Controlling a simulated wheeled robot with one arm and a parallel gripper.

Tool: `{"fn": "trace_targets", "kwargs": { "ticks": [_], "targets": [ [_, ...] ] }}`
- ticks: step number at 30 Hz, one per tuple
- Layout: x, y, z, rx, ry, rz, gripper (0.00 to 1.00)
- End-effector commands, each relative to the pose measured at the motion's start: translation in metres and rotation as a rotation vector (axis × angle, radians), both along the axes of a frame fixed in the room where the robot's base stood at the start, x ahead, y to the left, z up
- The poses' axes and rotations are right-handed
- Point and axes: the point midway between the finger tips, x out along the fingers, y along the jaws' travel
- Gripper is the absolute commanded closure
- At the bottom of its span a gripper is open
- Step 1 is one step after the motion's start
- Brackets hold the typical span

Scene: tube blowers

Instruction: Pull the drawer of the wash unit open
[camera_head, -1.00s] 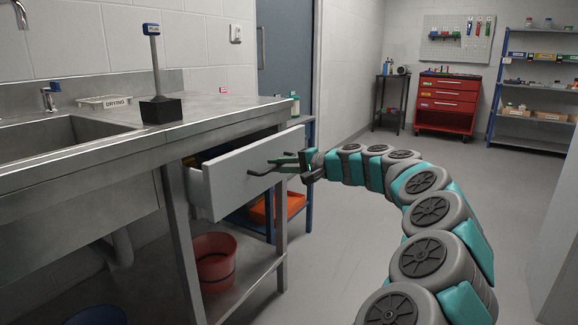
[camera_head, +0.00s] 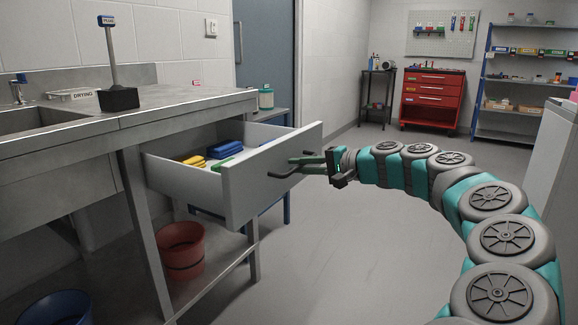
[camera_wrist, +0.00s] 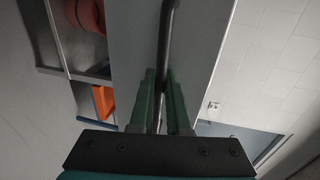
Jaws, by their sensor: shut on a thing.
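The wash unit (camera_head: 190,98) is a steel counter with a sink at the left. Its drawer (camera_head: 245,195) has a pale grey front and stands well out from under the counter. Blue, yellow and green folded items show inside it. The drawer's dark bar handle (camera_head: 285,174) is on its front face. My gripper (camera_head: 308,160) is at the handle, with its green fingers shut around the bar. In the wrist view the handle (camera_wrist: 168,40) runs up from between the two green fingers (camera_wrist: 161,95), against the grey drawer front (camera_wrist: 135,35).
A red bucket (camera_head: 181,250) stands on the unit's lower shelf, and a blue bucket (camera_head: 55,309) is at the lower left. A sign on a black base (camera_head: 118,98) stands on the counter. A red tool cabinet (camera_head: 432,100) is at the back. The floor (camera_head: 345,240) before the drawer is clear.

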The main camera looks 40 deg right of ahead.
Motion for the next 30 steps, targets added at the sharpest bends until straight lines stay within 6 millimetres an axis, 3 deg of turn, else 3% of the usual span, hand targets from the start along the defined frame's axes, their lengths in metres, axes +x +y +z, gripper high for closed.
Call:
{"fn": "trace_targets", "kwargs": {
  "ticks": [14,15,22,30],
  "targets": [
    [-0.0053,-0.0026,-0.0005,0.001,0.000,0.000,1.00],
    [-0.0053,-0.0026,-0.0004,0.001,0.000,0.000,0.82],
    [-0.0052,-0.0024,-0.0003,0.001,0.000,0.000,0.56],
    [-0.0057,-0.0026,0.0001,0.001,0.000,0.000,0.56]
  ]
}}
